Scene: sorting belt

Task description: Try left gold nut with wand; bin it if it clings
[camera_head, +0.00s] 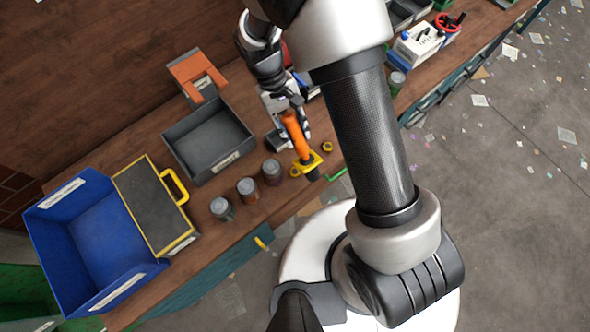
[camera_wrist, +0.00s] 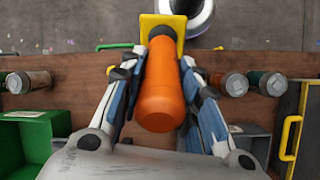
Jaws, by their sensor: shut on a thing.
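My gripper (camera_head: 293,121) is shut on the orange handle of the wand (camera_head: 298,141). The handle also fills the middle of the wrist view (camera_wrist: 161,90), between the two fingers. A yellow plate (camera_head: 307,164) surrounds the wand's lower end, with a dark part below it. I cannot tell whether the wand still sits in this plate as a holder or is clear of it. The left gold nut (camera_head: 295,171) lies on the bench just left of the yellow plate. A second gold nut (camera_head: 328,147) lies to its right.
Several lidded jars (camera_head: 247,190) stand left of the nuts. A grey open bin (camera_head: 208,143), a dark yellow-edged panel with a yellow handle (camera_head: 174,187) and a blue bin (camera_head: 100,240) are farther left. A white device with a red wheel (camera_head: 448,21) is at upper right.

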